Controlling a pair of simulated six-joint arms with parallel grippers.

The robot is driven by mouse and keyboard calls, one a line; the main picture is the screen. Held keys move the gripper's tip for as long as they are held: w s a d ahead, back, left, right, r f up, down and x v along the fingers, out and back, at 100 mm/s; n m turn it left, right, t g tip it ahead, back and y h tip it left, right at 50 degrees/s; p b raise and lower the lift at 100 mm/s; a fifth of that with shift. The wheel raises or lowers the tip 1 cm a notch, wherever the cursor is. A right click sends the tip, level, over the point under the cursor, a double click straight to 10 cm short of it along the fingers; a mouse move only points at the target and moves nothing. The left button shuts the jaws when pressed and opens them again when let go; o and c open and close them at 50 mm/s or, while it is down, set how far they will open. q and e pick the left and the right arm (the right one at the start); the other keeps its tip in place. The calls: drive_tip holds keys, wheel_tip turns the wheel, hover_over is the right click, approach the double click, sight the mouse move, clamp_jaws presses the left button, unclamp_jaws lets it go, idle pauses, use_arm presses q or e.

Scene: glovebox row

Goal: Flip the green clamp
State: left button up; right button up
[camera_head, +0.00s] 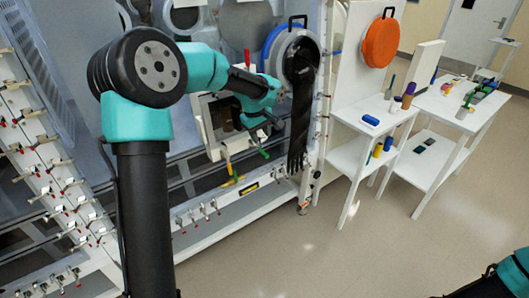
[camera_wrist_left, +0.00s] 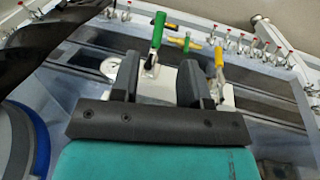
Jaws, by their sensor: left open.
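The green clamp's handle (camera_wrist_left: 157,30) stands upright in the left wrist view, just beyond my left gripper's fingers, nearer the left finger. In the head view a green handle (camera_head: 264,153) shows just below my left gripper (camera_head: 264,122). My left gripper also shows in the left wrist view (camera_wrist_left: 160,66), with its two black fingers wide apart and nothing clearly held between them. The clamp's lower part is partly hidden by the fingers. I cannot tell whether the gripper touches it. My right gripper is out of view.
A yellow-handled clamp (camera_wrist_left: 219,62) stands by the right finger. A black glove (camera_head: 299,115) hangs from a round port to the right. Rows of small red-tipped toggles (camera_head: 68,205) line the frame. White side tables (camera_head: 360,140) with bottles stand right; open floor lies in front.

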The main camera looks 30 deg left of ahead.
sight(265, 154)
use_arm(q)
drive_tip(key=f, duration=0.3)
drive_tip(key=w+f, duration=0.1)
drive_tip(key=f, duration=0.5)
drive_tip(key=shift+w+d, duration=0.3)
drive_tip(key=shift+d, duration=0.1)
drive_tip(key=shift+r, duration=0.1)
clamp_jaws()
